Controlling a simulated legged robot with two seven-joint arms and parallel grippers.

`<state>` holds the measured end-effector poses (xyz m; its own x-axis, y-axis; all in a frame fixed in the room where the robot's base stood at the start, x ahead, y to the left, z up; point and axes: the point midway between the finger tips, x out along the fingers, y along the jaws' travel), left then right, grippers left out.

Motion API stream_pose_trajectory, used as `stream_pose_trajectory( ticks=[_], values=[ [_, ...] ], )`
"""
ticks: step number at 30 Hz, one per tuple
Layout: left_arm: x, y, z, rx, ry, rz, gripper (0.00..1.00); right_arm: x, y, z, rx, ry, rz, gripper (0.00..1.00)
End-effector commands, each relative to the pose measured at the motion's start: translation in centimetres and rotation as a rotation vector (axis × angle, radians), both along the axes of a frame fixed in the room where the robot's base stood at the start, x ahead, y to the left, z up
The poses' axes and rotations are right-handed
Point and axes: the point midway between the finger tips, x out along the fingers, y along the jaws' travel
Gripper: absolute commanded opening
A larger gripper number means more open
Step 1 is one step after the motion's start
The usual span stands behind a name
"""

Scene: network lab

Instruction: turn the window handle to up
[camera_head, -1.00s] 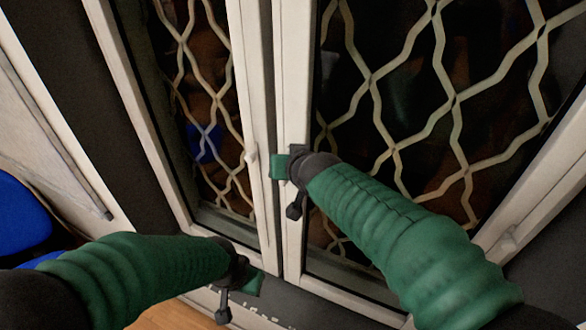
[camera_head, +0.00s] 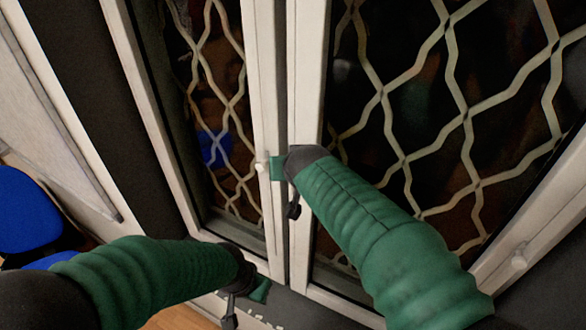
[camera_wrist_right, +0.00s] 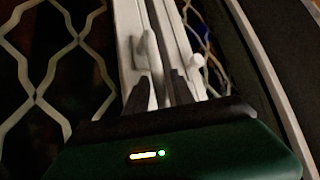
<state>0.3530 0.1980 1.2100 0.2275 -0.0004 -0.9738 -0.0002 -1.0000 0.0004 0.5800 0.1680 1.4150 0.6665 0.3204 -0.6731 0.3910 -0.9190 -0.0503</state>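In the right wrist view a pale window handle (camera_wrist_right: 151,55) stands on the white window frame, just beyond the fingertips. My right gripper (camera_wrist_right: 159,85) has its two dark fingers apart, with the frame and handle visible between them; contact cannot be told. In the head view my right gripper (camera_head: 279,168) is at the middle window uprights and hides that handle. A small white knob (camera_head: 262,162) sits just left of it and also shows in the wrist view (camera_wrist_right: 196,62). My left gripper (camera_head: 260,290) is low by the window's bottom edge; its fingers are not clear.
Metal lattice (camera_head: 400,155) shows behind the glass of both panes. Another white knob (camera_head: 519,258) is on the frame at lower right. A blue chair (camera_head: 24,212) stands at the left edge. The dark wall strip (camera_head: 60,70) left of the window is clear.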

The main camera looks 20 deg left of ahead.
Motion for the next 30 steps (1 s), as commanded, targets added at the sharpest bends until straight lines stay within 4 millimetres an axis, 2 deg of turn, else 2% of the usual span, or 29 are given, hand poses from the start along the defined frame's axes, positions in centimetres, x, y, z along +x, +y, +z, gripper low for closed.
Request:
stream_pose_trajectory(
  ticks=[10,14,17,24,30],
  values=[
    [0.0,0.0,-0.1,0.0,0.0,0.0,0.0,-0.1,-0.1,-0.4,-0.004,0.007,-0.001,0.37],
    [0.0,0.0,-1.0,0.0,0.0,0.0,0.0,-1.0,-0.5,0.3,-0.003,0.005,0.0,0.37],
    [0.0,0.0,-2.3,0.0,0.0,0.0,0.0,-2.5,-1.2,1.7,-0.001,0.003,-0.001,0.37],
    [0.0,0.0,-4.9,0.0,0.0,0.0,0.0,-7.3,-3.5,6.6,-0.001,0.002,0.0,0.37],
    [0.0,0.0,-5.8,0.0,0.0,0.0,0.0,-10.1,-4.8,9.8,-0.003,0.005,0.0,0.37]
  ],
)
